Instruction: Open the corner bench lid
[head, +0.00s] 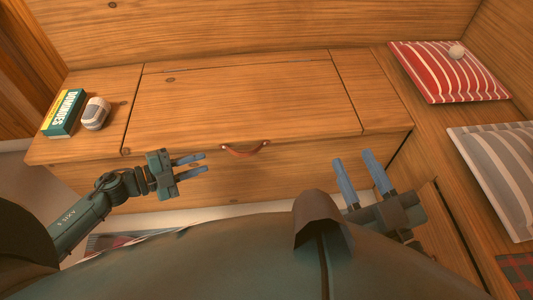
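The bench lid (240,103) is a wooden panel set in the bench top, lying flat and closed. A brown leather pull (246,151) hangs at the middle of its front edge. My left gripper (203,164) is left of the pull and apart from it, in front of the bench, with its blue fingers apart and nothing between them. My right gripper (356,156) is to the right of the pull, its blue fingers pointing up in the picture, apart and empty. Neither gripper touches the pull.
A domino box (64,113) and a small grey-and-white object (95,114) sit on the bench's fixed left end. A red striped cushion (448,72) with a small pale ball (457,51) and a grey striped cushion (499,170) lie on the right-hand bench. The lid top is clear.

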